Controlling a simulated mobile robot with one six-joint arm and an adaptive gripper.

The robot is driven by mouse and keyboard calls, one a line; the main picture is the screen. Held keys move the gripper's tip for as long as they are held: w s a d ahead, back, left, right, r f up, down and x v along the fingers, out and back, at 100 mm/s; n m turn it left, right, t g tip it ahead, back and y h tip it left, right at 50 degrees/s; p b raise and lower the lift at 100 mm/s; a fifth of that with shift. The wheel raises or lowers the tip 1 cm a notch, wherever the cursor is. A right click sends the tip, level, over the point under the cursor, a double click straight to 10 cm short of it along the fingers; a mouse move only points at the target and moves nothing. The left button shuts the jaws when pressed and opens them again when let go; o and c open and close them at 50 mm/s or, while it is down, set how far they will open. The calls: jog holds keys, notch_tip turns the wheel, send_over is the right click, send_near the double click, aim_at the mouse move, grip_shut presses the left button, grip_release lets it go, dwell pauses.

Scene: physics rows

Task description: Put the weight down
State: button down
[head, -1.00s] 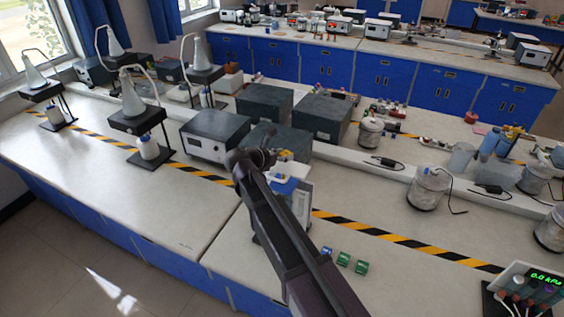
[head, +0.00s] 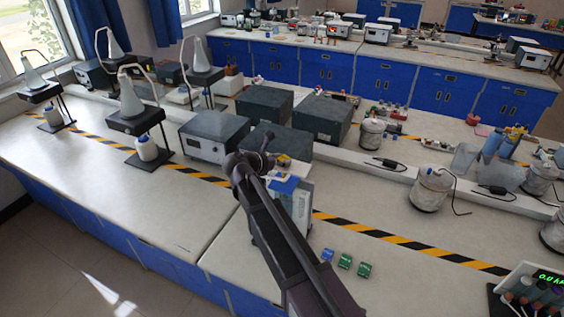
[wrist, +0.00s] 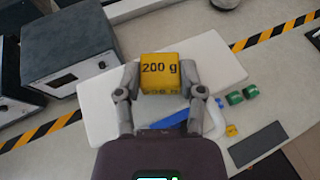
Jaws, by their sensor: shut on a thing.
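The weight is a yellow block marked "200 g" (wrist: 160,72). In the wrist view it sits between the two grey fingers of my gripper (wrist: 160,80), which are shut on its sides. Below it in that view is a white, flat-topped thing (wrist: 98,108) with a blue part (wrist: 170,121). I cannot tell whether the weight touches it. In the head view my arm reaches over the near bench, and a small patch of yellow (head: 284,160) shows by its end, above a pale device with a blue top (head: 293,205). The fingers are mostly hidden there.
Grey box instruments (head: 213,137) stand close behind and left of my gripper. Small green blocks (head: 364,270) and a blue one (head: 327,254) lie to the right of my arm. A striped tape line (head: 400,241) crosses the bench. The bench's front left (head: 110,190) is clear.

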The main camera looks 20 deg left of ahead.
jog(key=shift+f, duration=0.1)
jog(key=shift+c, duration=1)
grip_release()
jog(key=shift+s+a+r+p, duration=0.25)
jog(key=shift+s+r+p, duration=0.1)
jog(key=shift+s+r, duration=0.15)
jog(key=p+v, duration=0.4)
jog(key=v, duration=0.6)
jog(key=shift+s+a, duration=0.2)
jog(key=shift+s, duration=0.1)
